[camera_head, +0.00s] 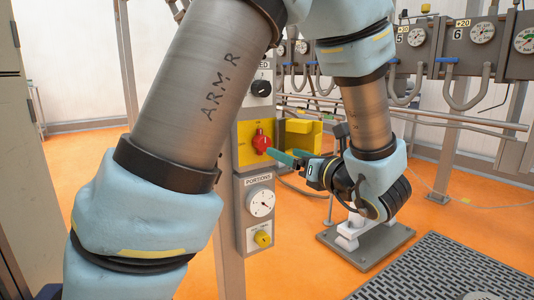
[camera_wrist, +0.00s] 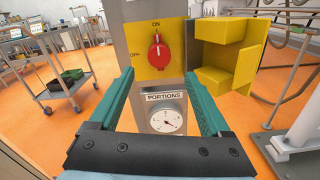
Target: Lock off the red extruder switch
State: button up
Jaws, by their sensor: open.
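The red switch (camera_head: 261,141) is a rotary knob on a yellow plate (camera_head: 243,157) on a grey post. My gripper (camera_head: 283,157) has green fingers, open and empty, just in front of the switch. In the wrist view the fingers of my gripper (camera_wrist: 160,76) stand apart below the switch.
A PORTIONS dial (camera_wrist: 166,121) sits below the switch, with a yellow knob (camera_head: 262,239) under it. A black knob (camera_head: 261,88) is above. Gauges and hoses (camera_head: 460,60) line the back right. A trolley (camera_wrist: 55,75) stands far left. The orange floor is open between.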

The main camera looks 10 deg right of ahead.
aim_at(265, 145)
jog(key=b+x, duration=0.1)
jog(key=x, duration=0.8)
jog(key=shift+w+a+b, duration=0.1)
jog(key=shift+a+b, duration=0.05)
jog(key=shift+b, duration=0.15)
grip_shut()
